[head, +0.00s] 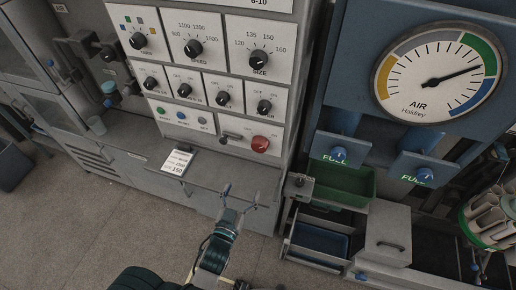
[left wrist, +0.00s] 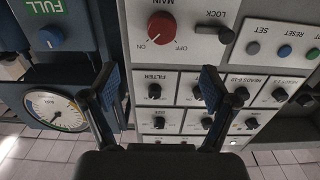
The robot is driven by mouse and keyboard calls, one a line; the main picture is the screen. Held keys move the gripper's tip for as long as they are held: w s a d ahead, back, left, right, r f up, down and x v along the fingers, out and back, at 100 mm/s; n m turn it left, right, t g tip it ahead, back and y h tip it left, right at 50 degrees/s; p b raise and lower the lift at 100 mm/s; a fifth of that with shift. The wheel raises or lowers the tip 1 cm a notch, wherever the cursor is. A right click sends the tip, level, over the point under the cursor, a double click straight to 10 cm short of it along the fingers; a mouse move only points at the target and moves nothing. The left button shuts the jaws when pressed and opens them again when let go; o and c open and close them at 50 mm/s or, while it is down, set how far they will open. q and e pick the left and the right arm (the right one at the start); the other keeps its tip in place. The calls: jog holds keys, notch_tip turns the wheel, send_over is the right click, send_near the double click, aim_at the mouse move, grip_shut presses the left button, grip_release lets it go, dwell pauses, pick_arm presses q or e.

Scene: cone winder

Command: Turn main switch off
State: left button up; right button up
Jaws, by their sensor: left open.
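The main switch is a red round knob (head: 260,144) on the lower right of the grey control panel. In the left wrist view the red knob (left wrist: 162,27) is near the top, under the word MAIN, with ON and OFF labels beside it. A small pale mark on the knob seems to lie on the ON side. My left gripper (head: 242,191) is open and empty, below and in front of the panel. In the left wrist view its fingers (left wrist: 160,82) are spread, apart from the knob. My right gripper is not in view.
A black LOCK lever (head: 230,139) is beside the main switch. Several black dials (head: 192,48) are above it. A card (head: 178,161) lies on the ledge below. A blue panel with an air gauge (head: 437,75) and a green bin (head: 345,184) are to the right.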

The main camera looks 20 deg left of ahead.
aim_at(258, 149)
pick_arm(q)
jog(key=w, duration=1)
jog(key=w+p, duration=0.1)
jog(key=w, duration=0.5)
jog(key=shift+d+r, duration=0.1)
jog(key=shift+r, duration=0.2)
jog(key=shift+w+d, duration=0.15)
jog(key=shift+w, duration=0.6)
jog(key=shift+a, duration=0.25)
jog(key=c, duration=1)
jog(key=shift+d, duration=0.15)
jog(key=shift+c, duration=0.8)
